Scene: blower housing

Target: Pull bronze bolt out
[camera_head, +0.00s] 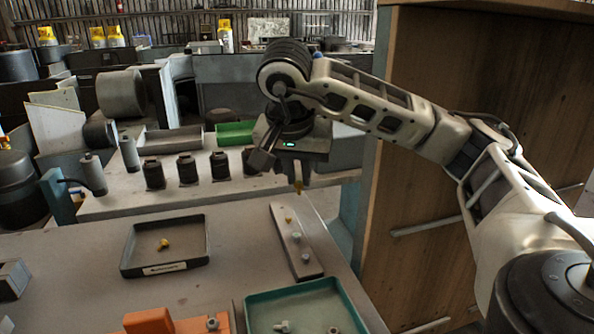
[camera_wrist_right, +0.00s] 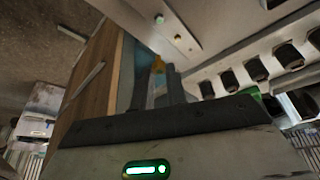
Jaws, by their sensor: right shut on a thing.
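My right gripper (camera_head: 298,178) is above the far end of a grey plate (camera_head: 283,238) in the head view. It is shut on a yellowish bronze bolt (camera_head: 298,187), which hangs below the fingers and looks clear of the plate. In the right wrist view this bronze bolt (camera_wrist_right: 158,64) shows between the two dark fingers. Another yellowish bolt (camera_head: 288,220) stands in the plate near its far end. My left gripper is not in view.
A black tray (camera_head: 130,255) left of the plate holds a yellow bolt (camera_head: 165,243). A green tray (camera_head: 262,301) with silver bolts lies in front. An orange block (camera_head: 150,320) is at the front edge. A wooden cabinet (camera_head: 400,250) stands close on the right.

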